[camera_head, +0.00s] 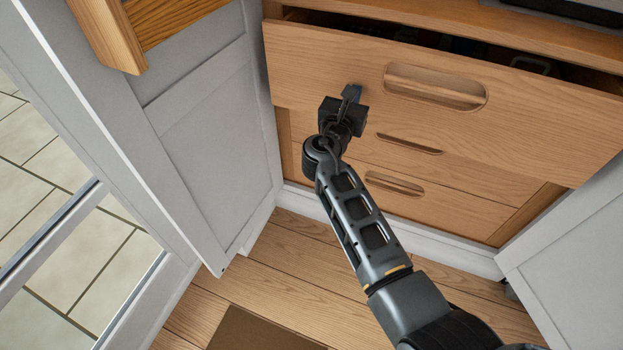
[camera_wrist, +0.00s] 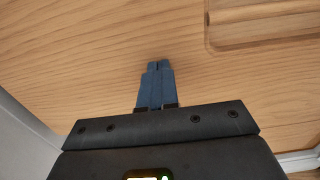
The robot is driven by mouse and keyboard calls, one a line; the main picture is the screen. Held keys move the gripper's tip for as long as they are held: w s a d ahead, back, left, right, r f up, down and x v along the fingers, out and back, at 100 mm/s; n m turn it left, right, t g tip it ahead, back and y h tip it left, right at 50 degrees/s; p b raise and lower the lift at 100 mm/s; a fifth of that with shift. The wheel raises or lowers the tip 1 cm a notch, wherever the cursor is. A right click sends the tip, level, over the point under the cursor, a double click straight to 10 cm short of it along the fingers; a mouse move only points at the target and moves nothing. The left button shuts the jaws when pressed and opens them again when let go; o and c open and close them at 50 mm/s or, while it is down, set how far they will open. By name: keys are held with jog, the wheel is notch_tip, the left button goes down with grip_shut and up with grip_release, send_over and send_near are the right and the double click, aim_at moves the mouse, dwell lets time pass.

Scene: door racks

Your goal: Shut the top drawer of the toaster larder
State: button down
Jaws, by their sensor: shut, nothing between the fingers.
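The top drawer (camera_head: 330,62) of the wooden larder stands pulled out, with a dark gap along its upper edge and some dark contents inside. Its recessed handle slot (camera_head: 435,87) lies right of my gripper. My gripper (camera_head: 352,92) is shut and empty, its fingertips at the drawer front, left of the handle. In the wrist view the closed blue fingers (camera_wrist: 157,68) point at the wooden drawer front (camera_wrist: 90,50), and part of the handle recess (camera_wrist: 265,25) shows at the upper right. I cannot tell for sure whether the tips touch the wood.
Two lower drawers (camera_head: 430,187) look shut beneath. A grey open door (camera_head: 200,130) stands close on the left and another grey door (camera_head: 575,250) on the right. A wooden piece (camera_head: 140,30) juts in at the upper left. The plank floor (camera_head: 290,270) is clear, with a brown mat (camera_head: 255,330).

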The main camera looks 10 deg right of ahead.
jog(key=b+x, duration=0.4)
jog(key=x, duration=0.6)
jog(key=shift+f, duration=0.1)
jog(key=shift+w+d, duration=0.15)
jog(key=shift+w, duration=0.05)
jog(key=shift+w+d+r, duration=0.1)
jog(key=shift+r, duration=0.2)
